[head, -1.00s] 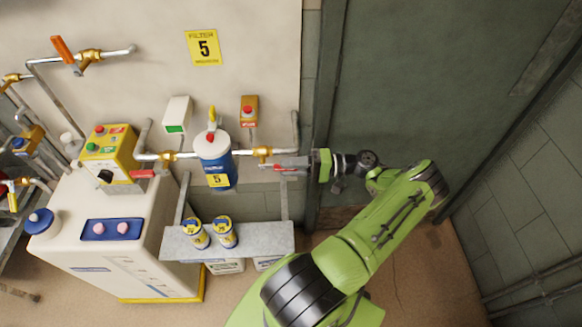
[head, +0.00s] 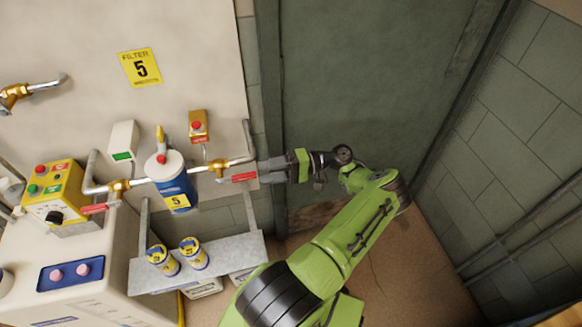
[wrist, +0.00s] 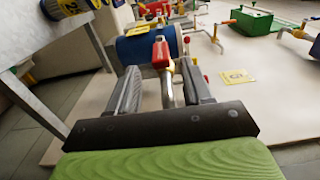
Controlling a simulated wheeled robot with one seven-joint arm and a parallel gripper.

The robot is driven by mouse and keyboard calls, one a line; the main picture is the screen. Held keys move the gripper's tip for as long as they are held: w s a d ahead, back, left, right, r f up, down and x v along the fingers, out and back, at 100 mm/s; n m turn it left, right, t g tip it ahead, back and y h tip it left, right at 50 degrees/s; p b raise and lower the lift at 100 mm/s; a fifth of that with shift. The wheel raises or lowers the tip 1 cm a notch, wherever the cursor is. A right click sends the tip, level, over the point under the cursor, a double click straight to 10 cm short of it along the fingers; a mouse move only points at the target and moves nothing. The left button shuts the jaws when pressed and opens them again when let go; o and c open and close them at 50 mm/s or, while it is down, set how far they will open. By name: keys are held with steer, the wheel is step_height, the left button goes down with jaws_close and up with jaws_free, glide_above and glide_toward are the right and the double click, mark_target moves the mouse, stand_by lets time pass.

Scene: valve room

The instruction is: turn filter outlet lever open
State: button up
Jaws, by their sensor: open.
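The filter outlet lever (head: 243,177) is a red handle on the brass valve (head: 219,168), just right of the blue and white filter housing (head: 171,182). In the head view it points right, roughly along the pipe. My gripper (head: 260,172) is open just right of the lever's free end, its fingers pointing left toward it. In the wrist view the red lever (wrist: 160,53) shows between and beyond the open fingertips (wrist: 160,68). Contact with the fingers cannot be made out.
Another red lever (head: 93,209) is on the pipe left of the filter. A yellow control box (head: 55,195) stands at the left. A grey shelf (head: 220,257) with two cans is below the filter. The dark door (head: 370,90) is behind my arm.

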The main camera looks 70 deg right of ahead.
steer(key=b+v, duration=0.2)
steer(key=v, duration=0.8)
steer(key=shift+s, duration=0.15)
